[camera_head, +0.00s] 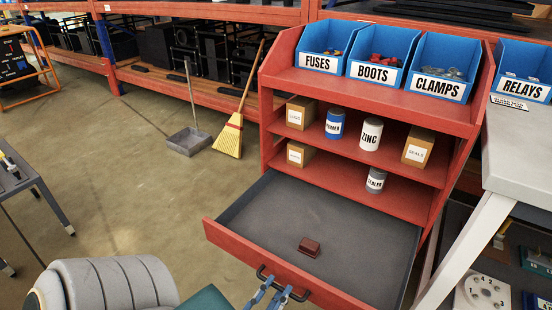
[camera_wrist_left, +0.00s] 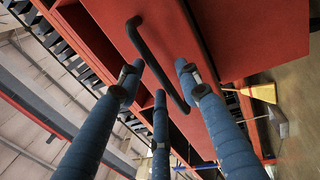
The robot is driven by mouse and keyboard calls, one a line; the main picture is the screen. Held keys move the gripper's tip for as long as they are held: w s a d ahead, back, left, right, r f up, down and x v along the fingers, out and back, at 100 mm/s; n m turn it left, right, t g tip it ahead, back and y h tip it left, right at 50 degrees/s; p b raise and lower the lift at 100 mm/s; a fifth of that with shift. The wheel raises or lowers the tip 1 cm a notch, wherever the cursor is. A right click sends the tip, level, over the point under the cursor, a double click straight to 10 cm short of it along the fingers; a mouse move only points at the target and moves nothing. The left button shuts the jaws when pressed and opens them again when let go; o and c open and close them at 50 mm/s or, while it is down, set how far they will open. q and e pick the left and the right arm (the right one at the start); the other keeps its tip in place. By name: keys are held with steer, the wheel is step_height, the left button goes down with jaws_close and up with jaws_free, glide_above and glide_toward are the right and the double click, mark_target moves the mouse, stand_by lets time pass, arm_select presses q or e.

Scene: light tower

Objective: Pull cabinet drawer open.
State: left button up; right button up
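The red cabinet (camera_head: 281,119) stands at centre right in the head view. Its bottom drawer (camera_head: 352,240) is pulled well out, showing a grey interior with a small dark red block (camera_head: 309,247) inside. The black bar handle (camera_head: 262,272) is on the drawer's red front. My left gripper (camera_head: 271,294) is at the handle, at the bottom edge of the head view. In the left wrist view its blue fingers (camera_wrist_left: 160,76) are spread apart on both sides of the handle (camera_wrist_left: 157,60). Contact is not clear. My right gripper is not in view.
Blue bins (camera_head: 376,60) line the cabinet top; boxes and cans stand on its shelves. A grey table (camera_head: 516,150) stands close on the right. A broom (camera_head: 230,135) and dustpan (camera_head: 189,141) are at the back. The floor (camera_head: 110,190) left of the drawer is clear.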

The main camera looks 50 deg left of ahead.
arm_select(q)
steer(key=v, duration=1.2)
stand_by(0.4)
